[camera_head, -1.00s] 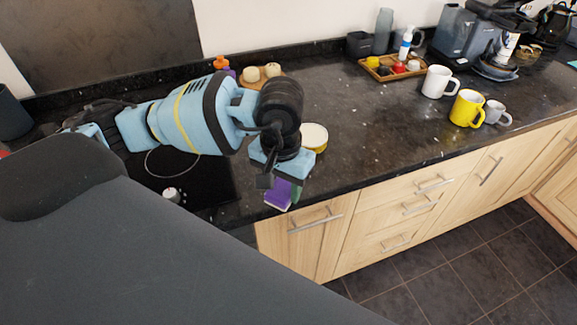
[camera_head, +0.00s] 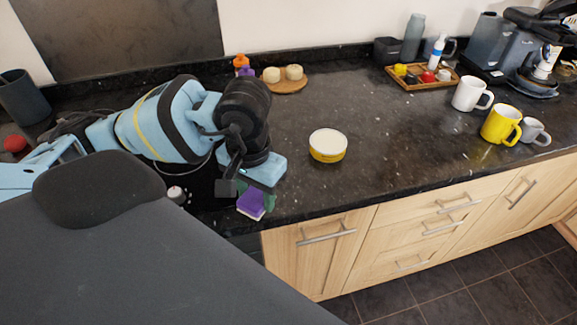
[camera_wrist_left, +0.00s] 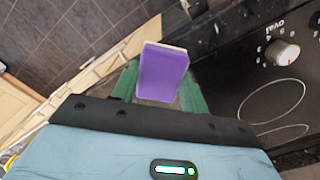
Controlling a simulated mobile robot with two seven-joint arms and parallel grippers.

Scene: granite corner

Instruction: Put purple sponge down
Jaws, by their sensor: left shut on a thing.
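The purple sponge (camera_head: 251,203) has a pale layer along one edge. It is held at the front edge of the dark counter, near the hob. In the left wrist view the sponge (camera_wrist_left: 163,72) sits between the green fingers of my left gripper (camera_wrist_left: 160,88). My left gripper (camera_head: 258,200) is shut on it, with the fingers mostly hidden under the wrist in the head view. Whether the sponge touches the counter I cannot tell. My right gripper is not in view.
The hob's knob (camera_wrist_left: 282,52) is close to the sponge. Mugs (camera_head: 501,123) stand further right. The counter's middle is largely clear.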

